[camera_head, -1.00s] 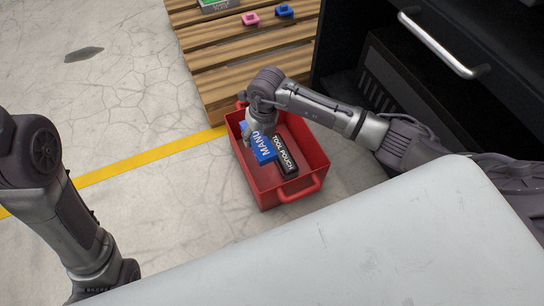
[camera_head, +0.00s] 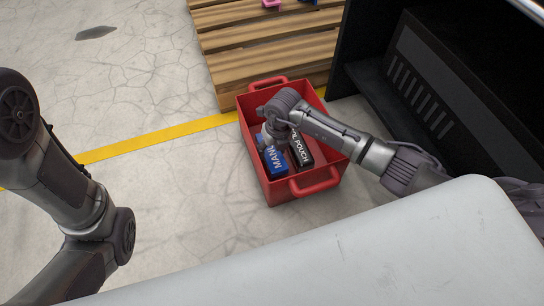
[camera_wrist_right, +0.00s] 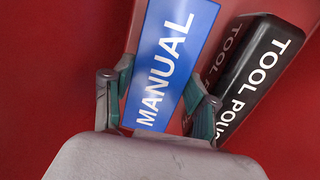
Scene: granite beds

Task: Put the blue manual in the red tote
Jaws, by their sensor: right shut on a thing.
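The blue manual (camera_head: 276,163) is inside the red tote (camera_head: 331,180), low between its walls. In the right wrist view, the blue manual (camera_wrist_right: 176,42) lies between my two fingers with its white lettering showing. My right gripper (camera_head: 268,140) reaches down into the tote from above and is shut on the manual; its fingertips (camera_wrist_right: 158,105) show in the wrist view. I cannot tell whether the manual touches the tote floor. My left gripper is out of view; only its arm shows at the left.
A black tool pouch (camera_head: 301,153) lies in the tote, just right of the manual. A wooden pallet (camera_head: 250,50) stands behind the tote, and a dark cabinet (camera_head: 430,80) stands at the right. The floor left of the tote is clear, with a yellow line (camera_head: 160,142).

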